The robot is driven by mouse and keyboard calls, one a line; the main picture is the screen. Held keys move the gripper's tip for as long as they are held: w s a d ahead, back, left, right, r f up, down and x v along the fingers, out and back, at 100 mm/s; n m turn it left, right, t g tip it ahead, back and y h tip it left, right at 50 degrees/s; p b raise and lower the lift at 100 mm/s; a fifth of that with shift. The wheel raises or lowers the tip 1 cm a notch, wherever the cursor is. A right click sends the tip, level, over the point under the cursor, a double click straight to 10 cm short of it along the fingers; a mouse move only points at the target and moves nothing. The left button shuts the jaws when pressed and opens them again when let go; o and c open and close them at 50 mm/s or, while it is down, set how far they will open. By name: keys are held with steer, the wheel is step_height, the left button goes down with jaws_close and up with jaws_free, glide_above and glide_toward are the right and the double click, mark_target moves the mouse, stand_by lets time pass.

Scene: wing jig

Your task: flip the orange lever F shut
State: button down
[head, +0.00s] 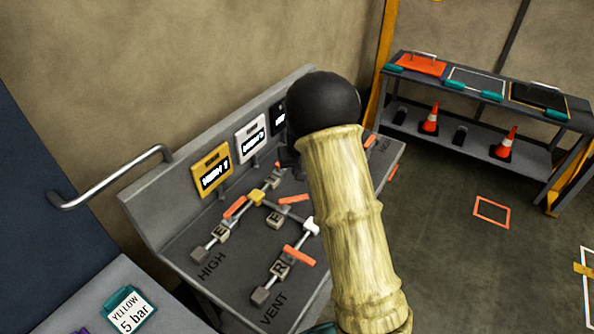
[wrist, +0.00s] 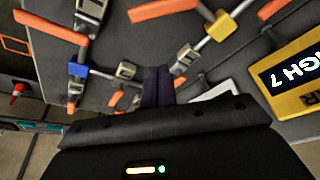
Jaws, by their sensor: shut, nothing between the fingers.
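In the head view, orange lever F (head: 293,199) sits mid-panel, right of the yellow cube joint (head: 257,196). It points to the right, at an angle to its short pipe. The tag (head: 273,218) below it is small, and its letter reads as E or F. My gripper is hidden behind my arm in the head view. In the wrist view my gripper (wrist: 158,85) has its dark fingers together and empty, over the panel among pipes and small valves. An orange lever (wrist: 165,10) shows at the top there; I cannot tell which one it is.
Lever E (head: 235,207) and lever R (head: 299,256) flank lever F closely. A yellow-framed display (head: 212,173) and a white one (head: 250,139) stand on the panel's back wall. A metal handrail (head: 115,177) is at left. A shelf (head: 470,128) with cones stands at right.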

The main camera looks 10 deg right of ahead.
mark_target(293, 202)
steer(key=p+x, duration=0.2)
steer(key=x, duration=0.6)
steer(key=s+p, duration=0.2)
steer(key=s, duration=0.1)
steer(key=shift+s+d, duration=0.1)
steer(key=shift+s, duration=0.05)
steer(key=shift+s+f, duration=0.1)
steer(key=shift+s, duration=0.2)
